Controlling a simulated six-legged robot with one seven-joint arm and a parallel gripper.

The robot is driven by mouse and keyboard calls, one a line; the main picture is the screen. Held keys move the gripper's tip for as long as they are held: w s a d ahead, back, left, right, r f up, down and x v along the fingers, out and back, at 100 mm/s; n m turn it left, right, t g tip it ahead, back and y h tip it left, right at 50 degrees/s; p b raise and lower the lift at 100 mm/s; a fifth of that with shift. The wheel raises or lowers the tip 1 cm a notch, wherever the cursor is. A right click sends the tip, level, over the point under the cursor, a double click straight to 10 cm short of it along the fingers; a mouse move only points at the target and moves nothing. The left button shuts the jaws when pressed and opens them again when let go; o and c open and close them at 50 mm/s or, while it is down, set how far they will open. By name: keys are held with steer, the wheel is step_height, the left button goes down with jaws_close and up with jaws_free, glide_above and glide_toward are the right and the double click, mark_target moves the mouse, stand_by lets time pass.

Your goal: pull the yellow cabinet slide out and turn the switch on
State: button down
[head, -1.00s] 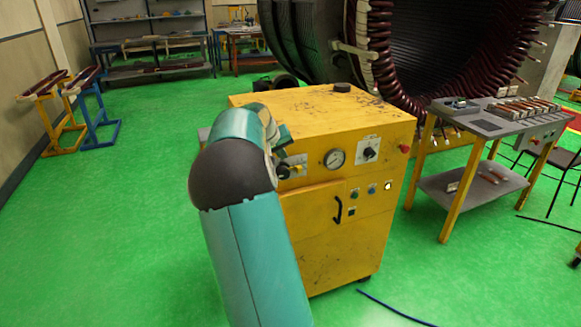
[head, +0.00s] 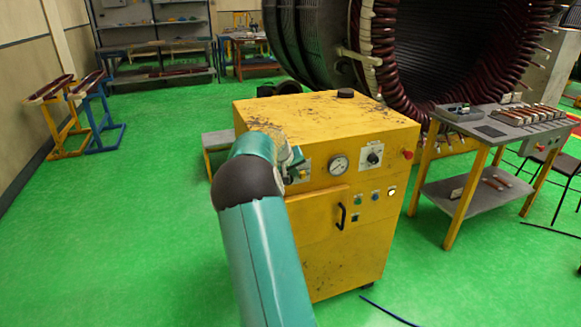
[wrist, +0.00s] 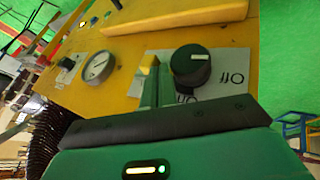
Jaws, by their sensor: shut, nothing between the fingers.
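The yellow cabinet (head: 340,240) stands in front of me, with a gauge and controls on its front. A black switch knob (wrist: 191,68) with a white mark sits on a white plate (wrist: 228,72) lettered OFF, which appears upside down in the wrist view. More lettering beside it is partly hidden. My gripper (wrist: 150,75) is shut and empty, its narrow fingers right beside the knob; I cannot tell whether they touch it. In the head view my arm hides most of this switch. A raised yellow panel (wrist: 185,14) runs along the cabinet front; I cannot tell which part slides.
A round gauge (head: 338,165), a second black knob (head: 374,159) and a red button (head: 407,154) are farther right on the cabinet. A black handle (head: 341,216) is below. A grey-topped workbench (head: 485,124) stands at right. Green floor (head: 130,230) is clear at left.

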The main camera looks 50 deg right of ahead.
steer(key=shift+d+f, duration=0.2)
steer(key=shift+f, duration=0.05)
steer(key=shift+s+d, duration=0.3)
steer(key=shift+d, duration=0.2)
steer(key=shift+s+d, duration=0.3)
steer(key=shift+d, duration=0.2)
steer(key=shift+r, duration=0.1)
